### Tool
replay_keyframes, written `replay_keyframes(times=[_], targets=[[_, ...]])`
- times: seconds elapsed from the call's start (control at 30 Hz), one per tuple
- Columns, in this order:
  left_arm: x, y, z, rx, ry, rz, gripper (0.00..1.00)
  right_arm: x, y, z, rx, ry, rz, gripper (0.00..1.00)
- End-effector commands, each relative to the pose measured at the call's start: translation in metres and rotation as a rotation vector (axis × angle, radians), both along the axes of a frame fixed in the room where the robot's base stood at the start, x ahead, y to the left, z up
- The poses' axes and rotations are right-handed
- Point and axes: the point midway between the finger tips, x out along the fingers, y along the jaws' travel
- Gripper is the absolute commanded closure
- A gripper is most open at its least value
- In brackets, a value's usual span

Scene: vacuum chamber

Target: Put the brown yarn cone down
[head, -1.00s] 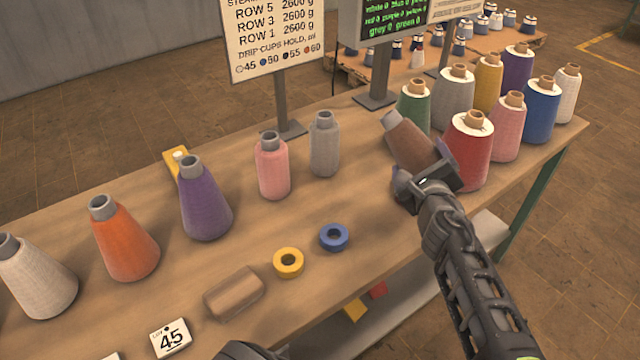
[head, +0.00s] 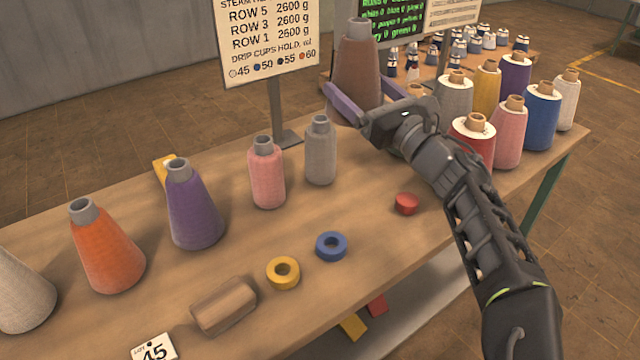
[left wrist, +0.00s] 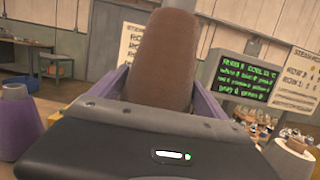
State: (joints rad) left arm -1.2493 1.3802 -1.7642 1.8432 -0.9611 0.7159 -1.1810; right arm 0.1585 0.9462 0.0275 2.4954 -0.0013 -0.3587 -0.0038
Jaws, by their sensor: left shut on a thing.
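The brown yarn cone (head: 359,70) is near upright, with its grey tip up, at the back of the wooden table (head: 330,285). My left gripper (head: 366,98) is shut on its lower part, one purple finger on each side. The cone looks raised above the table; its base is partly hidden behind the gripper. In the left wrist view the cone (left wrist: 163,58) stands between the purple fingers, its lower end hidden by the gripper body. My right gripper is not in view.
Grey (head: 320,152), pink (head: 266,172), purple (head: 193,208) and orange (head: 106,250) cones stand left of the arm. A red cone (head: 473,140) and several others crowd the right. A red cap (head: 406,204), blue ring (head: 331,245) and yellow ring (head: 283,272) lie in front. A sign (head: 268,40) stands behind.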

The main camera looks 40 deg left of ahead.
Motion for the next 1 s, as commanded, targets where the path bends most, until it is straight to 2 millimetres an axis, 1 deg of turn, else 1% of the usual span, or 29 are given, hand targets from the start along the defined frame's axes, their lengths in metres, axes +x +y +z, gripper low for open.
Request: replay_keyframes(times=[0.13,0.23,0.37,0.5,0.6,0.7,0.77,1.0], targets=[[0.0,0.0,-0.012,0.002,0.001,0.0,0.77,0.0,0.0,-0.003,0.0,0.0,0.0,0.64],[0.0,0.0,-0.03,0.005,0.002,0.001,0.77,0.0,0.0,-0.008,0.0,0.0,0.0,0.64],[0.0,-0.001,-0.064,0.005,0.004,0.0,0.77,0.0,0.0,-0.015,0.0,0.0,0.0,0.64],[0.0,-0.001,-0.102,0.004,0.002,0.0,0.77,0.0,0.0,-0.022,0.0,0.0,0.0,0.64],[0.0,0.0,-0.124,0.003,0.001,-0.001,0.77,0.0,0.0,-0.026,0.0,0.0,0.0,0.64],[0.0,0.0,-0.136,0.003,0.0,0.0,0.77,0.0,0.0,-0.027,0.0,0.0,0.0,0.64],[0.0,0.0,-0.14,0.001,-0.001,0.0,0.77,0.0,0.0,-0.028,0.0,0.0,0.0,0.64],[0.0,0.0,-0.141,-0.001,-0.002,0.0,0.77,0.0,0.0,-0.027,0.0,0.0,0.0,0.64]])
